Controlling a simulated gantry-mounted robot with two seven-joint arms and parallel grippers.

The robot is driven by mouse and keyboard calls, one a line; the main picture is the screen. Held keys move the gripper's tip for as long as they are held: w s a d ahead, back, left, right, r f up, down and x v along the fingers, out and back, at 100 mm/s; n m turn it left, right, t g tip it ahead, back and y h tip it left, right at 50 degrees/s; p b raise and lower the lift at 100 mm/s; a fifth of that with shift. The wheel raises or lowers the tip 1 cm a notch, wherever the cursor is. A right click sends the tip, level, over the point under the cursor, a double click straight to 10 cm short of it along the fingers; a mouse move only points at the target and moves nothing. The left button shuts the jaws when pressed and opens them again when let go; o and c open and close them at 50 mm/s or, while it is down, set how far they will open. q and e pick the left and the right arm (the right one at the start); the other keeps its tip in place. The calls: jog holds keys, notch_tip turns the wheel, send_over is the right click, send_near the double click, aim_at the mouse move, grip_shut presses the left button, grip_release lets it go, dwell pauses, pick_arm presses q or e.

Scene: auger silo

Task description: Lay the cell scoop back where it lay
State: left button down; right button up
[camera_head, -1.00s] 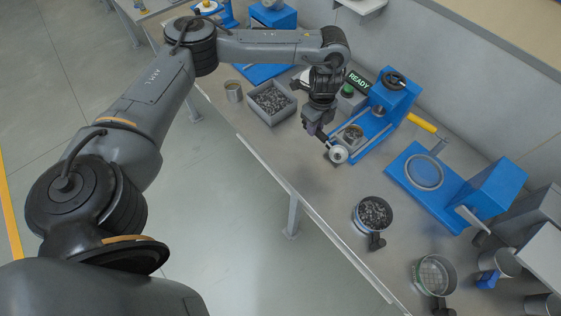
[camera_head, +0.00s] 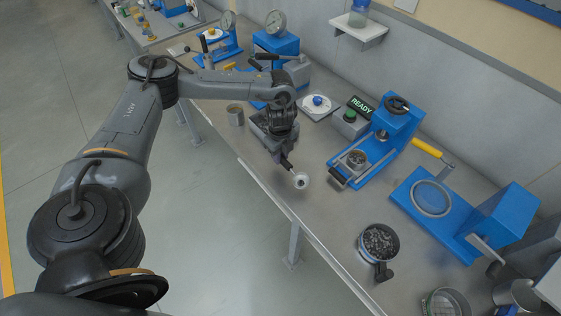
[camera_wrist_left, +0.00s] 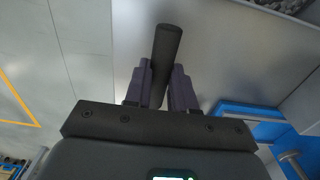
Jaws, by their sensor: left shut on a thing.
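The cell scoop (camera_head: 301,181) shows in the head view as a small pale round cup on a dark handle, above the bench near its front edge. My left gripper (camera_head: 285,159) is shut on the handle. In the left wrist view, my gripper (camera_wrist_left: 162,88) has the black handle (camera_wrist_left: 167,48) between its two fingers, and the cup is out of sight. The scoop appears held above the bench top, clear of the blue stand (camera_head: 385,150) with a small filled cup (camera_head: 357,158). My right gripper is not in view.
The grey tray (camera_head: 262,132) is largely hidden behind my left wrist. A metal can (camera_head: 235,114) stands left of it. A sieve pan with dark pieces (camera_head: 379,243) and a blue plate device (camera_head: 433,198) stand to the right. The bench (camera_head: 325,215) is clear around the scoop.

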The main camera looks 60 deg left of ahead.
pick_arm(q)
jog(key=shift+f, duration=2)
jog(key=shift+f, duration=0.1)
jog(key=c, duration=0.9)
grip_release()
jog(key=shift+c, duration=0.2)
